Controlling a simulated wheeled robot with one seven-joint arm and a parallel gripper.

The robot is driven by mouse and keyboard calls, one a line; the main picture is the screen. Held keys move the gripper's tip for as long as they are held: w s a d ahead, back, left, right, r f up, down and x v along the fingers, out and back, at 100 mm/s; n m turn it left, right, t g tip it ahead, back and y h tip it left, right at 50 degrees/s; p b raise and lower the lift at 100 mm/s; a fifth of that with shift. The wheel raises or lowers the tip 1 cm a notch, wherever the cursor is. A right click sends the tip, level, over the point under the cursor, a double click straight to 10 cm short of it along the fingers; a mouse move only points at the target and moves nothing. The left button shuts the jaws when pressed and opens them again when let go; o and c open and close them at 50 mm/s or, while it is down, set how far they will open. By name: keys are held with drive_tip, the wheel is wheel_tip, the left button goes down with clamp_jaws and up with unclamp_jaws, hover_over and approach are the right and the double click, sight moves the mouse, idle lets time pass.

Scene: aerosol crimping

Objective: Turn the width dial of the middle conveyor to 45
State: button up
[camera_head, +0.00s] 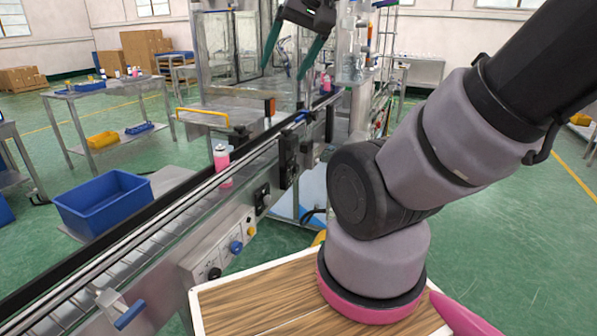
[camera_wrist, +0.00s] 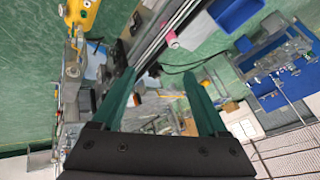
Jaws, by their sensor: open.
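A conveyor (camera_head: 150,240) runs from the lower left toward the back centre. A grey control box on its near side carries a black knob (camera_head: 214,273), a blue knob (camera_head: 236,247) and a small yellow knob (camera_head: 250,231). I cannot tell which is the width dial, and no scale or number is readable. My gripper (camera_head: 284,72) is high at the top centre, its two green fingers spread apart with nothing between them. It also shows open and empty in the wrist view (camera_wrist: 159,73), well away from the knobs.
A pink can (camera_head: 222,168) stands on the conveyor. A blue-handled clamp (camera_head: 128,314) sticks out at the lower left. A blue bin (camera_head: 105,203) is behind the belt. My arm fills the right side above a wooden top (camera_head: 265,300). Green floor is free at far right.

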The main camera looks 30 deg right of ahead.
drive_tip(key=w+d+f+m+g+y, duration=0.2)
drive_tip(key=w+f+m+g, duration=0.15)
drive_tip(key=w+f, duration=0.55)
drive_tip(key=m+t+y, duration=0.7)
drive_tip(key=m+t, duration=0.4)
drive_tip(key=m, duration=0.5)
approach(298, 169)
drive_tip(key=shift+n+g, duration=0.25)
drive_tip(key=x, duration=0.8)
drive_tip(key=shift+w+a+r, duration=0.2)
drive_tip(key=shift+w+a, duration=0.05)
drive_tip(key=shift+w, duration=0.05)
clamp_jaws()
